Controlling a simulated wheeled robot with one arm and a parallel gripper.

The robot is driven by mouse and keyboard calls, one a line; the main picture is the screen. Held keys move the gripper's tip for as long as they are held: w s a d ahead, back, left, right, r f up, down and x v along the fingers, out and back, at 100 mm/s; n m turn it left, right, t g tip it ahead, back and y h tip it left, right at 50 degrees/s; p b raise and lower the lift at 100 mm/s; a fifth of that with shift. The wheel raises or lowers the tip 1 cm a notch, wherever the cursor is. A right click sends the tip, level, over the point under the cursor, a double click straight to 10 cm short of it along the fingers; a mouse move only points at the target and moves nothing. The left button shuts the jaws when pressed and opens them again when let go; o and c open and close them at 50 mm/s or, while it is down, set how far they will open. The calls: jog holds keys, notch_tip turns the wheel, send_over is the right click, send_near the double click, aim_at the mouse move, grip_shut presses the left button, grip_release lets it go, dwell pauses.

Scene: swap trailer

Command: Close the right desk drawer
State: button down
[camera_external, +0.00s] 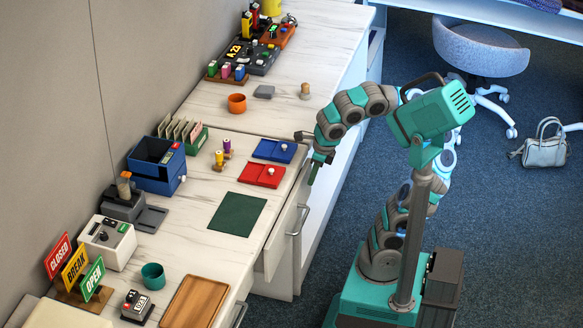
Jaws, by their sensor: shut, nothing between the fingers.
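The desk (215,190) has a pale marble-like top and a white front. A drawer front (278,246) with an upright-looking metal bar handle (298,220) shows along its right side, and it seems to stand out a little from the desk edge. I cannot tell how far it is open, and its inside is not visible. My gripper (314,178) hangs fingers down just off the desk's front edge, beyond that handle. It is shut and holds nothing. My wrist covers part of the front there, and I cannot tell whether the fingers touch the drawer.
Red (262,174) and blue (274,150) trays and a green mat (237,214) lie near the desk edge. An orange bowl (237,103) and a blue box (158,165) stand farther back. A chair (482,50) and a handbag (544,148) are at the right, with open carpet between.

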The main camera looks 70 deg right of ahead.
jog(key=s+f+p+v, duration=0.1)
jog(key=s+p+v, duration=0.1)
jog(key=v, duration=0.8)
jog(key=s+d+f+t+b, duration=0.3)
jog(key=s+d+t+b, duration=0.4)
jog(key=d+b, duration=0.15)
jog(key=b, duration=0.7)
send_near(311, 167)
jog(key=f+x, duration=0.1)
jog(key=x, duration=0.4)
jog(key=shift+w+d+r, duration=0.1)
jog(key=shift+w+r, duration=0.1)
jog(key=shift+w, duration=0.2)
